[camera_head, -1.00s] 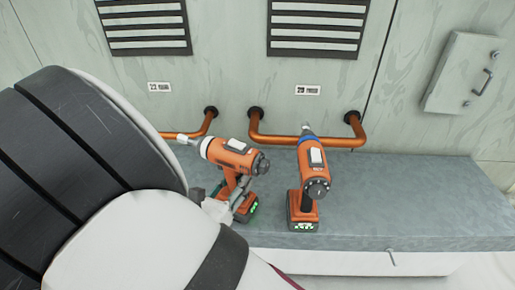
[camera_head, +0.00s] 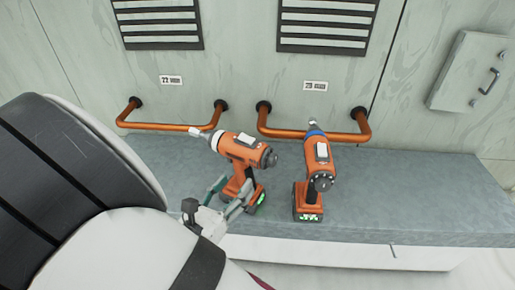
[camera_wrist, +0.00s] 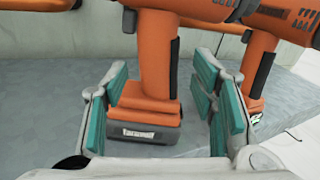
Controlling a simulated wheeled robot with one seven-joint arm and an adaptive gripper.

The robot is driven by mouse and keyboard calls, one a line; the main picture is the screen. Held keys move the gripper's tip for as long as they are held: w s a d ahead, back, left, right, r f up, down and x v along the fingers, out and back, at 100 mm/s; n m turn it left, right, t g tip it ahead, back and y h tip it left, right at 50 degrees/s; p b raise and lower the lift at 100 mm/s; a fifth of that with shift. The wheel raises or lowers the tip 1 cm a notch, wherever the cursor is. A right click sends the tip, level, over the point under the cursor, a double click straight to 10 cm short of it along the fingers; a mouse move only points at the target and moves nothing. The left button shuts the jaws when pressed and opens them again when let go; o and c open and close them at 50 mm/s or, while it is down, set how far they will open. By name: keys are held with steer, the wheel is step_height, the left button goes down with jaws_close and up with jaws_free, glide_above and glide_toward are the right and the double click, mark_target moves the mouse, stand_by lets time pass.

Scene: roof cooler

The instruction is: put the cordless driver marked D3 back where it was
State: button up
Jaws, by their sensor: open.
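Two orange cordless drivers stand upright on their batteries on the grey ledge. The left driver (camera_head: 243,152) has a white collar and its nose points left, toward the wall. The right driver (camera_head: 319,160) has a blue collar and its nose points toward the wall. I cannot read a D3 mark on either. My gripper (camera_head: 226,197) is open beside the left driver's handle and battery. In the wrist view my gripper (camera_wrist: 160,88) has its teal pads apart, with the left driver's handle and battery (camera_wrist: 150,128) ahead between them, not gripped.
The grey ledge (camera_head: 410,190) is clear to the right of the drivers. Copper pipe rails (camera_head: 170,126) and (camera_head: 312,135) run along the wall behind, below labels 22 (camera_head: 171,80) and 23 (camera_head: 316,86). The right driver's nose is close to the right rail.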

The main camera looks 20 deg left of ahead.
steer(key=s+a+p, duration=0.1)
steer(key=s, duration=0.5)
steer(key=shift+s+p, duration=0.2)
steer(key=shift+p, duration=0.1)
